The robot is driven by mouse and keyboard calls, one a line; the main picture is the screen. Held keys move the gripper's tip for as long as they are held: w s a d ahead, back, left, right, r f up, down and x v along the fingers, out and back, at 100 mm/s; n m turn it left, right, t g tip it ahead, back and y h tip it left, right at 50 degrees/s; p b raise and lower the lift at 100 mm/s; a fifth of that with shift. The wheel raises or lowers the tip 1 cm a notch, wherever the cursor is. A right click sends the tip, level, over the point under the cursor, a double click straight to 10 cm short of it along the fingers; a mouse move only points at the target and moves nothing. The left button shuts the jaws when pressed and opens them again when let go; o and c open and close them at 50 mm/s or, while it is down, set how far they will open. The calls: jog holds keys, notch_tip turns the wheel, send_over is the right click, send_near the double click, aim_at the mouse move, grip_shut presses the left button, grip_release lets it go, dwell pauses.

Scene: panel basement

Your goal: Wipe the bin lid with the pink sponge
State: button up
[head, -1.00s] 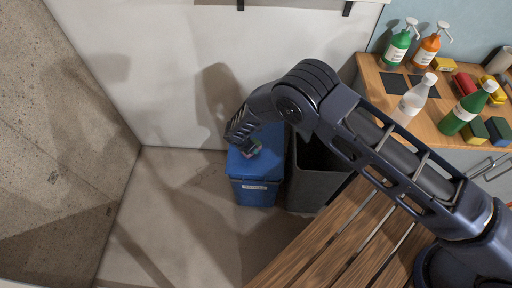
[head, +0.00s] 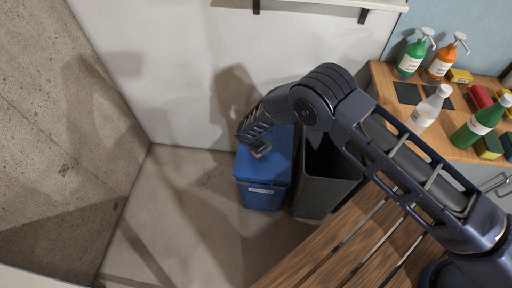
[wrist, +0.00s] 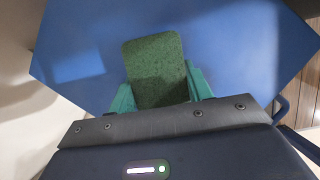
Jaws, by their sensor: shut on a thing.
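The blue bin (head: 263,194) stands on the floor by the wall, with its flat blue lid (head: 279,165) closed. My gripper (head: 260,148) points down over the lid's left part. In the wrist view, its teal fingertips (wrist: 160,88) are shut on the sponge (wrist: 154,62). The sponge shows a dark green face there; a small pinkish bit of it (head: 262,153) shows in the head view. The lid fills most of the wrist view (wrist: 235,45) behind the sponge. I cannot tell whether the sponge touches the lid.
A dark grey open bin (head: 322,190) stands close to the right of the blue bin. A wooden slatted bench (head: 340,240) is in front. A counter (head: 440,115) at the right holds bottles and several sponges. A shelf (head: 320,4) is on the wall above. The floor at left is clear.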

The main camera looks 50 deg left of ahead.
aim_at(279, 151)
jog(key=shift+w+d, duration=0.3)
jog(key=shift+d, duration=0.05)
jog(key=shift+w+d+f, duration=0.1)
jog(key=shift+w+d, duration=1.5)
jog(key=shift+w, duration=0.05)
jog(key=shift+w+d, duration=0.5)
jog(key=shift+d, duration=0.05)
jog(key=shift+w+d, duration=0.25)
jog(key=shift+w+d+r, duration=0.1)
jog(key=shift+r, duration=0.2)
notch_tip(279, 151, up, 8)
jog(key=shift+f, duration=0.25)
